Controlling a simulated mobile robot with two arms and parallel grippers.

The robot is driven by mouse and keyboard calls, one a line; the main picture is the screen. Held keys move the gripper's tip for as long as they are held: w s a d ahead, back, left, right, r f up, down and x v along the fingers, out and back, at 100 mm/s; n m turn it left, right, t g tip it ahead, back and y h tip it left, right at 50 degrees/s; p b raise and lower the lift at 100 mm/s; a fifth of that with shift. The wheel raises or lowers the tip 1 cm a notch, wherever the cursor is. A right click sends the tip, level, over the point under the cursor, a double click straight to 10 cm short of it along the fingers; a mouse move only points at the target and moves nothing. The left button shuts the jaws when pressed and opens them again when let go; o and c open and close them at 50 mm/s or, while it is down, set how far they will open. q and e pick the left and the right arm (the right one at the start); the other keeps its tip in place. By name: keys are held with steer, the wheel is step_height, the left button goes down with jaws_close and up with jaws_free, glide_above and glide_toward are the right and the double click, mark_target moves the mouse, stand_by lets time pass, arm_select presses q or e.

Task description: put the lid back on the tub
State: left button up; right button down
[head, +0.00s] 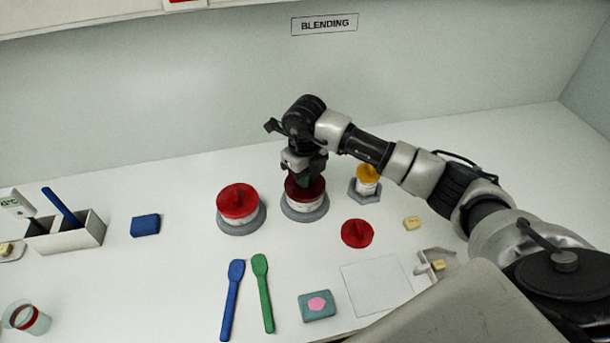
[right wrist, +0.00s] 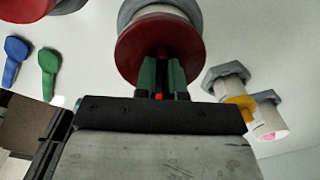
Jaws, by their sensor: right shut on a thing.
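My right gripper (head: 305,174) comes down from above the middle tub (head: 306,203), which stands on a grey round base. It is shut on the raised grip of a dark red lid (head: 293,190). In the right wrist view its green-padded fingers (right wrist: 162,80) pinch that grip in the middle of the lid (right wrist: 140,45). The lid lies over the tub's mouth and looks about level; I cannot tell whether it is fully seated. A second, brighter red lid (head: 357,234) lies flat on the table to the right. My left gripper is not in view.
A tub with a red lid (head: 237,202) stands close on the left. A small yellow-topped jar (head: 367,183) stands close on the right. Blue (head: 231,300) and green (head: 263,295) spatulas lie in front. The table between the blue block (head: 145,225) and the spatulas is clear.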

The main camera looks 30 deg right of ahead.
steer(key=shift+f+b, duration=0.45)
steer(key=shift+b, duration=0.05)
stand_by(1.1)
steer(key=c, duration=0.7)
jaws_free()
steer(key=shift+o, duration=0.2)
steer(key=shift+r, duration=0.15)
steer(key=shift+r+p, duration=1.45)
steer(key=shift+r, duration=0.7)
jaws_close()
